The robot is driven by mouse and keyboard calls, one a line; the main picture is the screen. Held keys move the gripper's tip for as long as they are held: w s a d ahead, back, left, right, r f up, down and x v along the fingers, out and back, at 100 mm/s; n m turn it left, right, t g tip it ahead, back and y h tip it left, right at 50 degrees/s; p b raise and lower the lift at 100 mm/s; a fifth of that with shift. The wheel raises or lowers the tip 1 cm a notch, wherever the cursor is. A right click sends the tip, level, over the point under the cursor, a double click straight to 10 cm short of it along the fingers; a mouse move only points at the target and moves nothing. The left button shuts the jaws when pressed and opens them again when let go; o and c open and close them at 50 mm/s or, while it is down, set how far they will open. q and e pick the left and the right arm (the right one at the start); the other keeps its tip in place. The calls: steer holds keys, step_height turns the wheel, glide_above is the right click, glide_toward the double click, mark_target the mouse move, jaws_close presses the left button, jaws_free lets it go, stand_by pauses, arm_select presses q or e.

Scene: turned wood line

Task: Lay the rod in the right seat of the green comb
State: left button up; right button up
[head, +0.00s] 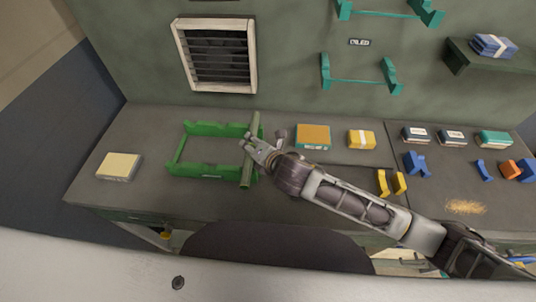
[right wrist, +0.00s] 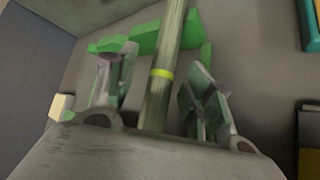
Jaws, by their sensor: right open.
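The green comb (head: 205,170) lies on the bench at the left, a frame with two notched rails. The greenish rod (head: 246,176) lies across its right end, over both rails. In the right wrist view the rod (right wrist: 173,35), with a yellow band, runs between the spread fingers of my right gripper (right wrist: 160,85). The comb (right wrist: 145,42) shows behind it. In the head view my right gripper (head: 248,143) is at the rod's middle, open. The rod hides the seat under it, so I cannot tell how deep it sits. My left gripper is out of view.
A cream block (head: 120,166) lies left of the comb. An orange-topped box (head: 313,136) and a yellow pack (head: 361,139) stand to the right. Yellow brackets (head: 391,183) lie near my right forearm. A vent (head: 215,55) and teal wall racks (head: 360,82) are behind.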

steer(key=v, duration=1)
steer(key=shift+r, duration=0.1)
steer(key=shift+s, duration=0.15)
stand_by(0.7)
